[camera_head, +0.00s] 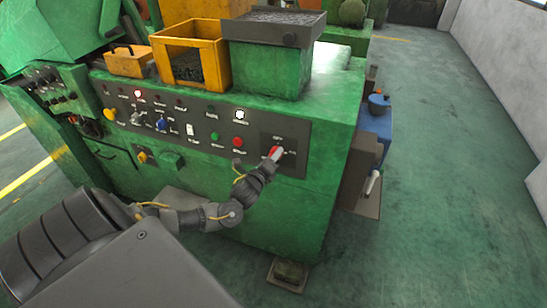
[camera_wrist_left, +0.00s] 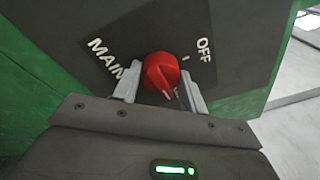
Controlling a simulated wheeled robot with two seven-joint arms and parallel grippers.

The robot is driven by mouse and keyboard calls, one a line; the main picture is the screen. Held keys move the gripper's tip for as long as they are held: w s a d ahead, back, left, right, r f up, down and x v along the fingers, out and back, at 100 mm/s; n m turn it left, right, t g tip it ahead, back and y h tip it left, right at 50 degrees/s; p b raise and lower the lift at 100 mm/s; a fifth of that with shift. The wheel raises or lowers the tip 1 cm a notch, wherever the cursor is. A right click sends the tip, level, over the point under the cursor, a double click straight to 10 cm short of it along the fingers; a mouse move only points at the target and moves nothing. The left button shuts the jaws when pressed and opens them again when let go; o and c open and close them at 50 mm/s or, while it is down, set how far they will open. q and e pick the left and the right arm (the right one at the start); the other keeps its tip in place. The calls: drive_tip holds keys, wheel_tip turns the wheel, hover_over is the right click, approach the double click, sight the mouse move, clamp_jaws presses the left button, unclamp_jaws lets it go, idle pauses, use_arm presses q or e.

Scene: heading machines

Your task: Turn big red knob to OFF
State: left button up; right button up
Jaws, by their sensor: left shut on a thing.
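The big red knob (camera_wrist_left: 161,72) sits on the dark panel between the labels "MAIN" (camera_wrist_left: 110,62) and "OFF" (camera_wrist_left: 203,49) in the left wrist view. In the head view the red knob (camera_head: 275,152) is at the right end of the panel, partly covered by my gripper. My left gripper (camera_head: 268,164) reaches it from the front, and in the wrist view its two fingers (camera_wrist_left: 158,92) stand on either side of the knob, shut on it. A pale mark shows on the knob's lower side. My right gripper is not in view.
The dark control panel (camera_head: 213,115) on the green machine (camera_head: 330,110) carries several smaller knobs, buttons and lamps. Open floor (camera_head: 450,200) lies to the right.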

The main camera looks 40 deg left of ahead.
use_arm(q)
drive_tip(key=n, duration=0.4)
drive_tip(key=shift+f+n+t, duration=0.15)
drive_tip(key=shift+n+t, duration=0.15)
drive_tip(key=shift+n, duration=0.1)
drive_tip(key=n+y+b, duration=0.1)
drive_tip(key=n, duration=0.3)
drive_tip(key=shift+n, duration=0.4)
drive_tip(key=n, duration=0.5)
drive_tip(key=shift+d+y, duration=0.1)
drive_tip(key=shift+y, duration=0.3)
drive_tip(key=shift+n+y, duration=0.4)
drive_tip(key=shift+n, duration=1.7)
drive_tip(key=o, duration=1)
drive_tip(key=shift+w, duration=0.1)
